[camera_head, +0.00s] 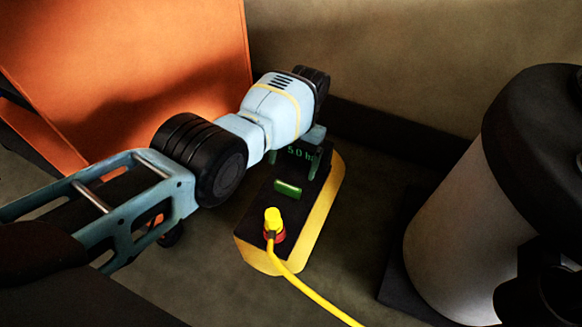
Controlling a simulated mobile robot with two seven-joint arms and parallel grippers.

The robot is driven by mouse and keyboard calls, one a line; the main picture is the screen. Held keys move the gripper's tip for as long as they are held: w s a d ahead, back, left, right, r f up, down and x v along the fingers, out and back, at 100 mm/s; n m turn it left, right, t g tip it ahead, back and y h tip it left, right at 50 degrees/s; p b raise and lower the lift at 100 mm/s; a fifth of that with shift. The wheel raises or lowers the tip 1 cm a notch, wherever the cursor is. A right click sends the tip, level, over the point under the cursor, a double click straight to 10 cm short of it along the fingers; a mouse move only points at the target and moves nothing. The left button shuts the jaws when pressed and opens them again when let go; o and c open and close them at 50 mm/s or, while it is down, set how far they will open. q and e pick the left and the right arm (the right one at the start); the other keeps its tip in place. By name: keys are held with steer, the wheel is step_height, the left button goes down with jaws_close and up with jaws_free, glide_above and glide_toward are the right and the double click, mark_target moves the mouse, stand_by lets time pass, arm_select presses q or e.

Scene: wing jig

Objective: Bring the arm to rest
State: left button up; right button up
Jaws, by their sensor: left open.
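My left arm comes in from the left, light blue and black, and reaches to the middle of the view. Its left gripper (298,154) is open, with its fingers pointing down at the far end of a yellow and black box (250,253). I cannot tell whether the fingers touch the box. Nothing shows between them except green lit digits. My right gripper does not show.
The box carries a green light (288,188) and a yellow plug (273,220) in a red socket. A yellow cable (318,299) runs to the bottom edge. An orange panel (150,60) stands behind my arm. A large pale cylinder with a black top (460,230) stands right.

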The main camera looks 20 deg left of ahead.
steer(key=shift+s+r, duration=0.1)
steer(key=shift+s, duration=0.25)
